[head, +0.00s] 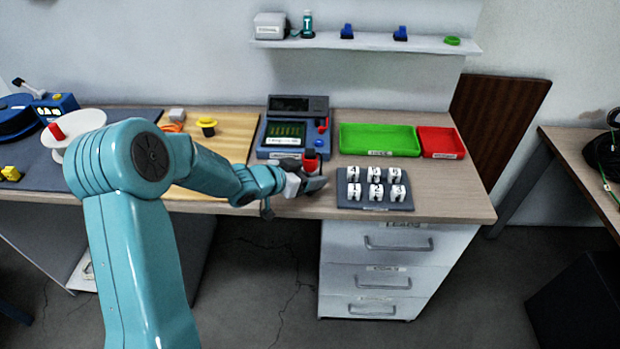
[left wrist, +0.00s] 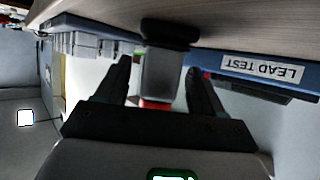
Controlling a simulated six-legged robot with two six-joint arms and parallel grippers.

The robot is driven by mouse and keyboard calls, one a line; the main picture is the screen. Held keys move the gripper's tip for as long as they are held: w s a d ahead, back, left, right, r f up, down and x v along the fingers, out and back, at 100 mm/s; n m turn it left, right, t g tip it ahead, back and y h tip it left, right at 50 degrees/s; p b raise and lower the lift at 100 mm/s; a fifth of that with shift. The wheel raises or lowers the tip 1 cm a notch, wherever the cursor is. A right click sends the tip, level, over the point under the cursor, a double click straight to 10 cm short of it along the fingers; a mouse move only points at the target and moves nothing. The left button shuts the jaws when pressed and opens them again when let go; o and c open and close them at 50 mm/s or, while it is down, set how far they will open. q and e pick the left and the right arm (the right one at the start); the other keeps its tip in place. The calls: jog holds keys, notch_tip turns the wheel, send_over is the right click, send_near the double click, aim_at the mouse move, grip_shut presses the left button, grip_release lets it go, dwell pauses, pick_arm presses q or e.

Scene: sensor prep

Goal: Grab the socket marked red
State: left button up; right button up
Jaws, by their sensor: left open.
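A small socket with a red part (head: 310,164) stands at the front of the blue tester, partly hidden by my left gripper in the head view. In the left wrist view, a grey body with a dark end (left wrist: 168,68) sits between the fingers, with red showing low between them; it looks like the same socket. My left gripper (head: 316,184) is open, with one finger on each side of this body in the left wrist view (left wrist: 160,82). A gap shows beside the left finger; contact on the other side is unclear. My right gripper is not in view.
The blue tester (head: 270,150) stands behind the gripper. A dark tray (head: 374,206) with several white pieces lies to the right. Green (head: 380,152) and red (head: 441,156) bins stand behind it. A yellow-brown board (head: 230,125) lies left. The bench front edge is close.

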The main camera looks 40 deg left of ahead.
pick_arm(q)
jog(key=shift+w+d+f, duration=0.1)
jog(key=shift+w+f, duration=0.1)
jog(key=shift+w, duration=0.15)
jog(key=shift+s+r, duration=0.1)
jog(key=shift+c, duration=0.9)
jog(key=c, duration=1)
